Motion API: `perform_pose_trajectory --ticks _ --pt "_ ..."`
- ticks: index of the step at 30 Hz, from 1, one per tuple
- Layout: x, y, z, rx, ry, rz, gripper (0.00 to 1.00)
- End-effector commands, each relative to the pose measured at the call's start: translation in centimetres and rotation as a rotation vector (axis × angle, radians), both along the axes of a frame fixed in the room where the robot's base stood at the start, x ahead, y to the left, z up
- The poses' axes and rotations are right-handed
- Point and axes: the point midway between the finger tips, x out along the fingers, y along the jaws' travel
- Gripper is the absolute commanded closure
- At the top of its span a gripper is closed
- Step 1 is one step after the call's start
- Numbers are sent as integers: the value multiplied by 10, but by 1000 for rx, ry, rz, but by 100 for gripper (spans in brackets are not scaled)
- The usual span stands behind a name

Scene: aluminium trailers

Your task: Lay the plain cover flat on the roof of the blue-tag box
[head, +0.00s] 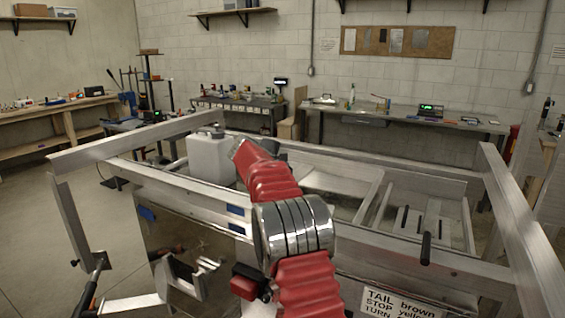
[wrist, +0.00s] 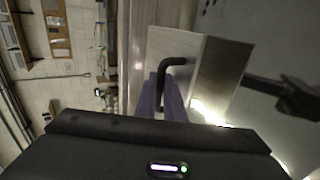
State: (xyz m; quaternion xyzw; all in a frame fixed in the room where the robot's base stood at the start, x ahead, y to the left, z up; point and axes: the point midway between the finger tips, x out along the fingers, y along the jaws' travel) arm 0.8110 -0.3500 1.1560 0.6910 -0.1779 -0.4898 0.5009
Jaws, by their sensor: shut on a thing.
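In the wrist view my gripper (wrist: 172,103) has its purple fingers closed around a black bent handle (wrist: 180,62). The handle stands on a pale plain metal panel (wrist: 162,42), which looks like the plain cover. In the head view my red-sleeved arm reaches forward over the trailer and hides the gripper and what it holds. Small blue tags (head: 236,210) and (head: 147,213) show on the near aluminium side, left of my arm; the box roof there is largely hidden. I cannot tell whether the cover touches anything below.
A white jug (head: 211,158) stands just left of my arm. Aluminium rails (head: 130,142) and (head: 520,225) frame the trailer. A black upright handle (head: 426,250) is at right, above a lettered sign (head: 398,303). Workbenches (head: 400,117) line the back wall. Open floor lies at left.

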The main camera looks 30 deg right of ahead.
Motion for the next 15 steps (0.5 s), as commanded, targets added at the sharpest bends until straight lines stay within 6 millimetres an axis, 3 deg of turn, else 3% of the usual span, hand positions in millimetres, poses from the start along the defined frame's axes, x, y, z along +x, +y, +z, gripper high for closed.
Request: perform_pose_trajectory --ticks 15 --pt "0 0 -37 0 0 1 100"
